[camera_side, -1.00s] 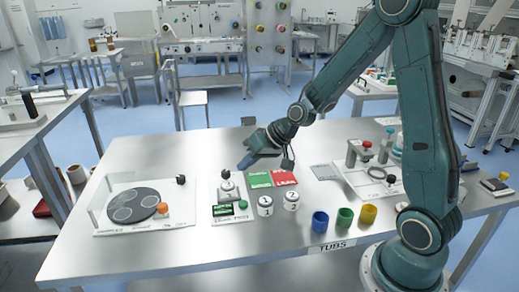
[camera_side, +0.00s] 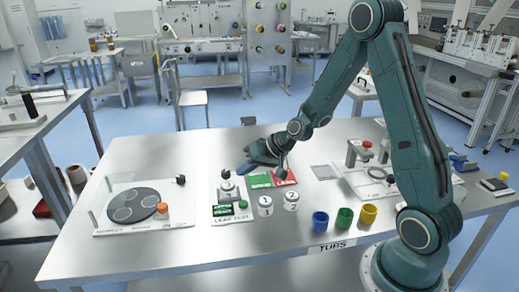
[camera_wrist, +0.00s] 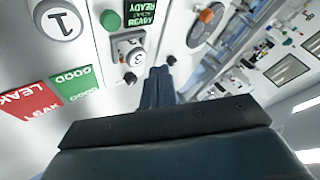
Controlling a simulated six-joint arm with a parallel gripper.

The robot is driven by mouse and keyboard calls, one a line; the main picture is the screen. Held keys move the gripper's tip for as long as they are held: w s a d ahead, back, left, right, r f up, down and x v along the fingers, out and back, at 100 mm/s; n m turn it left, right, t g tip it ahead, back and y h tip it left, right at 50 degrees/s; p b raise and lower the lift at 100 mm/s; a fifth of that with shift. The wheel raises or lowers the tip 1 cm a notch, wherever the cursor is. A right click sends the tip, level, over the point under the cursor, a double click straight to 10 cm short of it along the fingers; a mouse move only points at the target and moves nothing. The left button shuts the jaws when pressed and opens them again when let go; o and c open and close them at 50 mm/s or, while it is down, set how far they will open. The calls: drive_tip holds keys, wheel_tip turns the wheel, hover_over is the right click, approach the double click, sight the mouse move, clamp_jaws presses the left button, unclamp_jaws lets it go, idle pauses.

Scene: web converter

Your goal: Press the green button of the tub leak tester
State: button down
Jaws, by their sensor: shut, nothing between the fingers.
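The tub leak tester (camera_side: 232,216) is a pale plate on the table, left of centre. It carries a small display, which reads READY in the wrist view (camera_wrist: 138,12), and a grey fixture (camera_side: 227,187) with a black knob. Its green button (camera_side: 243,204) is a round cap right of the display. The button also shows at the top of the wrist view (camera_wrist: 110,20). My gripper (camera_side: 242,171) is shut and empty, above and behind the tester, apart from the button. Its fingertips also show in the wrist view (camera_wrist: 160,72).
Green GOOD (camera_side: 260,181) and red LEAK (camera_side: 286,177) pads lie right of the tester. White tubs 1 (camera_side: 265,206) and 2 (camera_side: 291,200) stand in front. Blue (camera_side: 320,222), green (camera_side: 345,217) and yellow (camera_side: 368,213) cups stand further right. A plate with a dark disc (camera_side: 133,204) lies left.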

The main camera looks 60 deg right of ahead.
sight(247, 203)
drive_tip(key=shift+f, duration=0.15)
drive_tip(key=shift+f, duration=4.2)
drive_tip(key=shift+f, duration=1.05)
drive_tip(key=shift+r, duration=1.05)
drive_tip(key=shift+r, duration=2.5)
